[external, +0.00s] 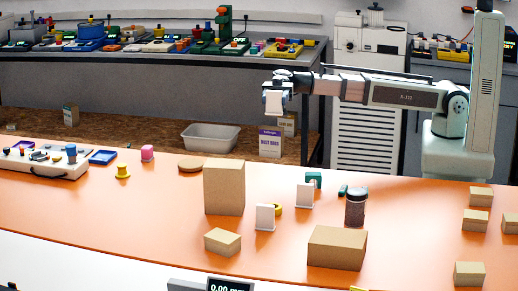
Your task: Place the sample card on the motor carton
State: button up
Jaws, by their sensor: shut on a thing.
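My gripper (277,88) is at the end of the arm, high above the back of the orange table. It is shut on a small white card-like piece (273,103), which hangs below the fingers, apart from the table. This looks like the sample card, though no print on it is readable. Several plain brown cartons stand on the table: a tall one (224,187), a wide low one (337,248) and smaller ones. No label shows which is the motor carton. My gripper is above and behind the tall and wide cartons.
Two white upright cards (265,218) (304,195) stand between the cartons. A dark jar (355,208) is behind the wide carton. Small cartons (475,221) line the right side. A control panel (40,163) is at left. The front left of the table is clear.

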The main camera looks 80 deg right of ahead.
jog(key=s+a+n+g, duration=0.15)
jog(key=s+a, duration=0.25)
jog(key=a, duration=1)
jog(key=n+g+h, duration=0.1)
jog(key=n+g, duration=0.1)
jog(key=g, duration=0.2)
send_over(337, 234)
notch_tip(337, 234, down, 4)
jog(key=shift+t, duration=0.25)
jog(key=shift+d+f, duration=0.1)
jog(key=shift+f, duration=5.45)
jog(key=shift+f, duration=0.1)
jog(key=o, duration=1)
